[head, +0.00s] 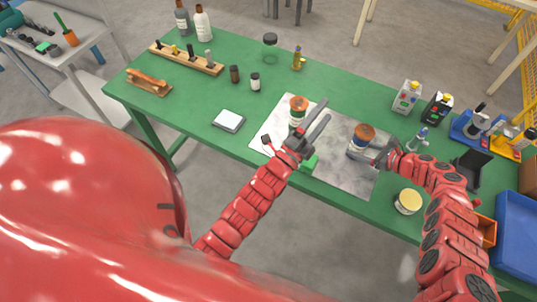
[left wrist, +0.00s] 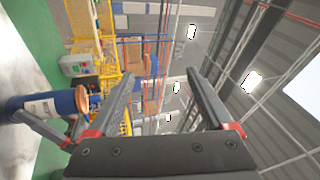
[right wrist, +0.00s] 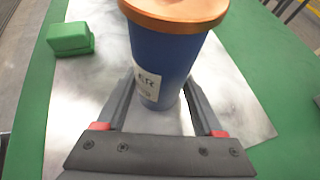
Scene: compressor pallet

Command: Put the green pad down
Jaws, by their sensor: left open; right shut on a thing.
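The green pad (head: 310,163) lies at the near edge of the grey mat (head: 345,170), partly hidden by my left wrist. It also shows in the right wrist view (right wrist: 70,38) as a small block on the mat's edge. My left gripper (head: 327,110) is open and empty, raised above the mat. In its own view the fingers (left wrist: 163,78) are apart with nothing between them. My right gripper (head: 374,156) is shut on a blue can with a copper-coloured lid (right wrist: 165,60). The can is upright over the mat; whether it touches the mat is unclear.
A second copper-lidded can (head: 298,108) stands on the mat beside my left gripper. A white scale (head: 228,120) lies to the left, and a yellow-lidded jar (head: 408,201) stands at the near right. The green table's (head: 190,110) left part has free room.

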